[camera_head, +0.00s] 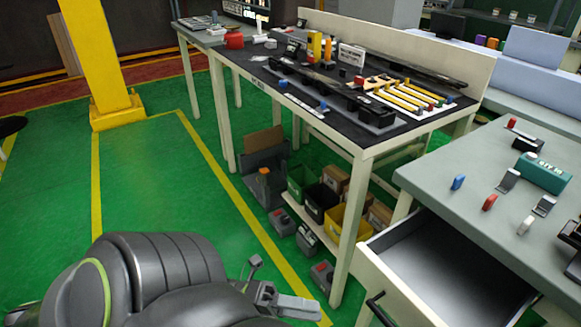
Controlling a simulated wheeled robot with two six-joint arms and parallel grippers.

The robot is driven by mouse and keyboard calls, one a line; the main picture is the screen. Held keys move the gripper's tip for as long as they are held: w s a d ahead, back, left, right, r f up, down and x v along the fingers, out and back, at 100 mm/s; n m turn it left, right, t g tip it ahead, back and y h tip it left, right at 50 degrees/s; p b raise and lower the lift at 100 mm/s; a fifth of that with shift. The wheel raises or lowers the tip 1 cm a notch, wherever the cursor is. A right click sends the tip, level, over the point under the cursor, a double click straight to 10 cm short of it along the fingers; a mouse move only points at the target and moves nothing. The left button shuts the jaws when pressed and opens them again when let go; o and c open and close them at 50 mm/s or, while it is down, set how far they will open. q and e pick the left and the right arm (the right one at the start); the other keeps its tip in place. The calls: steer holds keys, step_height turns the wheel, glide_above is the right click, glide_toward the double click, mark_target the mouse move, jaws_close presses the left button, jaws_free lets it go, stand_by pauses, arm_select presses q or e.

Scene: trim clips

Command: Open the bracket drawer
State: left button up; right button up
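The drawer (388,283) under the grey-topped table at the lower right is pulled out. Its cream front faces the lower left, and the visible part of its grey interior looks empty. A black handle (377,308) is on the front, cut by the bottom edge. My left gripper (300,307) is at the bottom centre, left of the handle and apart from it in the picture. It seems to hold nothing, but its finger gap cannot be made out. My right gripper is not in view.
The grey table (450,165) carries small blue, red and white clips and a green device (543,173). A long black-topped workbench (345,130) with parts stands behind, with bins (345,222) on its low shelf. Green floor (150,185) is clear at the left, near a yellow post (93,60).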

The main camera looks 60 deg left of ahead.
arm_select(q)
steer(key=v, duration=0.3)
steer(key=shift+w, duration=0.1)
stand_by(0.4)
